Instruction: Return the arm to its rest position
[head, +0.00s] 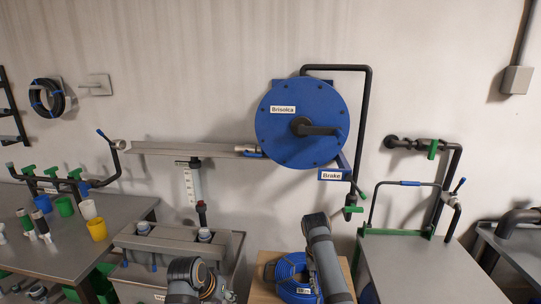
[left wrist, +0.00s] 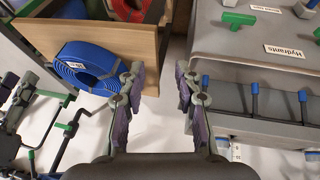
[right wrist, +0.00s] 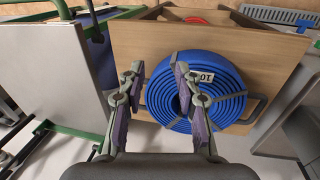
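My two arms show at the bottom of the head view, with grey links in front of the grey bin and the wooden crate. The fingers of both grippers are hard to make out there. In the left wrist view my left gripper (left wrist: 158,74) is open, with nothing between its fingers and pale floor beyond, between the crate and the grey hydrants box. In the right wrist view my right gripper (right wrist: 158,70) is open and empty. Its right finger overlaps the blue hose coil in the picture; whether it touches cannot be told.
The hydrants box (left wrist: 262,66) stands at right in the left wrist view. A blue reel (head: 285,145) hangs on the wall. A table with cups (head: 130,204) is at left, a green-framed bench (head: 415,265) at right.

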